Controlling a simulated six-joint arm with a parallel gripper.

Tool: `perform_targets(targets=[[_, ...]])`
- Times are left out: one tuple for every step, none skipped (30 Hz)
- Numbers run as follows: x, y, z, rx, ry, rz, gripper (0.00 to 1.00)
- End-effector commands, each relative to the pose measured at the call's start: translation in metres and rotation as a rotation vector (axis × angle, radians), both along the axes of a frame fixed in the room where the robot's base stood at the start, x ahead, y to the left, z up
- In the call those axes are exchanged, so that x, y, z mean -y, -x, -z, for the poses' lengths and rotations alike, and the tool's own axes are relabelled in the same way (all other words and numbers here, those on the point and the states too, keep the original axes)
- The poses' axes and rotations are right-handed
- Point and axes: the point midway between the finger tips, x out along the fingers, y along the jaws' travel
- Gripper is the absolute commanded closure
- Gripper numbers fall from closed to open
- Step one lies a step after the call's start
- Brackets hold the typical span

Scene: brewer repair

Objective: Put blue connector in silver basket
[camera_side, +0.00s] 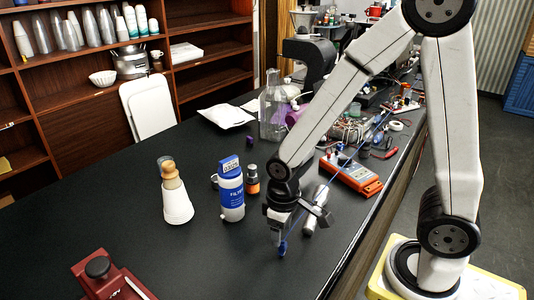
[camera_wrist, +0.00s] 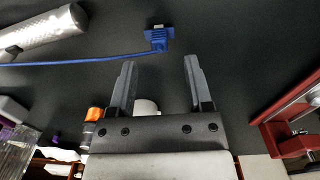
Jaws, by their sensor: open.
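The blue connector (camera_side: 283,248) is below my gripper in the side view. In the wrist view the blue connector (camera_wrist: 158,39) lies on the dark table just beyond the fingertips, roughly centred between them, with its blue cable running left. My gripper (camera_side: 298,230) is low over the table; in the wrist view my gripper (camera_wrist: 158,64) is open with nothing between its fingers. A silver cylinder (camera_side: 314,212) lies right beside my gripper in the side view; the silver cylinder (camera_wrist: 45,32) is at the upper left in the wrist view. I cannot tell whether it is the silver basket.
A blue-and-white filter bottle (camera_side: 231,195) and a white cone-shaped vessel (camera_side: 177,204) stand to the left. A red device (camera_side: 105,280) is at the front left. An orange box (camera_side: 350,176) and electronics crowd the right rear. The front middle table is clear.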

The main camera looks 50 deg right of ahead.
Motion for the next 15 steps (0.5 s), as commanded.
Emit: perform_targets(targets=[[0.000,0.001,0.006,-0.004,0.001,0.000,0.35],[0.000,0.001,0.009,-0.005,0.001,0.000,0.35],[0.000,0.001,0.013,-0.004,0.001,0.000,0.35],[0.000,0.001,0.015,-0.004,0.001,0.000,0.35],[0.000,0.001,0.018,-0.004,0.001,0.000,0.35],[0.000,0.001,0.021,-0.003,0.000,0.000,0.35],[0.000,0.001,0.023,-0.003,0.000,0.000,0.35],[0.000,0.001,0.025,-0.003,0.000,0.000,0.35],[0.000,0.001,0.027,-0.002,0.000,0.000,0.35],[0.000,0.001,0.028,-0.002,0.000,0.000,0.35],[0.000,0.001,0.029,-0.001,0.000,0.000,0.35],[0.000,0.001,0.030,-0.001,0.000,0.000,0.35],[0.000,0.001,0.030,-0.001,0.000,0.000,0.35],[0.000,0.001,0.031,-0.001,0.000,0.000,0.35],[0.000,0.001,0.031,0.000,0.000,0.000,0.35]])
